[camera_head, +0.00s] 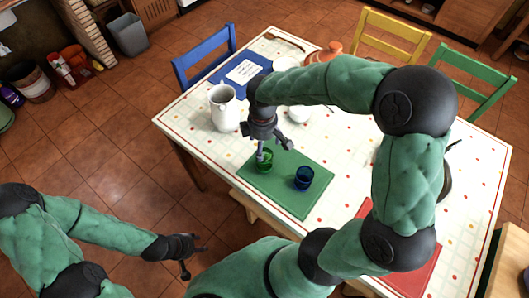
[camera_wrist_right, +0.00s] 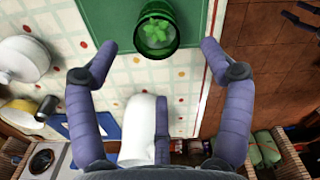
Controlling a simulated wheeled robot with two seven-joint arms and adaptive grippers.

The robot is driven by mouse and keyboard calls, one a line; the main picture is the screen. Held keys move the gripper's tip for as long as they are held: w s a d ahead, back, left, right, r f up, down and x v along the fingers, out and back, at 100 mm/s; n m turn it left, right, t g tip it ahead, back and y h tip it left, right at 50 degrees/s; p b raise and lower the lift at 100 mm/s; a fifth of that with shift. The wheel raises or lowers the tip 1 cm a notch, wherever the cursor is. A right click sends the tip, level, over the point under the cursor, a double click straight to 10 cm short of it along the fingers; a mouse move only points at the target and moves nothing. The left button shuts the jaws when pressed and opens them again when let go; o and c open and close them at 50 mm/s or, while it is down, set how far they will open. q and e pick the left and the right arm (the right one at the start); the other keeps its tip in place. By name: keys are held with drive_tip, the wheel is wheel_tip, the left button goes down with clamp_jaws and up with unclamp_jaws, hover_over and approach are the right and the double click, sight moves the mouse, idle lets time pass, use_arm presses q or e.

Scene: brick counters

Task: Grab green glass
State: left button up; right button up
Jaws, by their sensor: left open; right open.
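The green glass (camera_head: 264,160) stands upright on the green placemat (camera_head: 304,205) on the table. In the right wrist view the green glass (camera_wrist_right: 156,32) is at the top middle, beyond the fingertips, with a clover shape showing in it. My right gripper (camera_head: 268,146) is open just above and behind the glass, and its fingers cover part of it in the head view. In the wrist view the open fingers of my right gripper (camera_wrist_right: 158,48) are spread to either side, with nothing between them. My left gripper (camera_head: 192,258) is open and empty, low at the left, away from the table.
A blue glass (camera_head: 304,177) stands on the same placemat, right of the green one. A white pitcher (camera_head: 224,108) stands left of my right gripper. My right arm covers much of the table (camera_head: 190,135). Blue (camera_head: 203,52), yellow (camera_head: 394,35) and green (camera_head: 474,80) chairs stand around it.

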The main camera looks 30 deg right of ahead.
drive_tip(key=f, duration=0.1)
drive_tip(key=f+b, duration=0.1)
drive_tip(key=f, duration=0.2)
drive_tip(key=shift+s+a+f+b, duration=0.1)
drive_tip(key=shift+s+f+b, duration=0.15)
drive_tip(key=shift+f+b, duration=0.15)
drive_tip(key=shift+w+d+f+b, duration=0.15)
drive_tip(key=shift+f+b, duration=0.6)
drive_tip(key=shift+f, duration=0.65)
drive_tip(key=shift+w+d+f+b, duration=0.15)
drive_tip(key=shift+f+b, duration=0.55)
drive_tip(key=shift+f, duration=0.7)
drive_tip(key=shift+r, duration=0.1)
drive_tip(key=shift+c, duration=0.3)
drive_tip(key=c, duration=1.3)
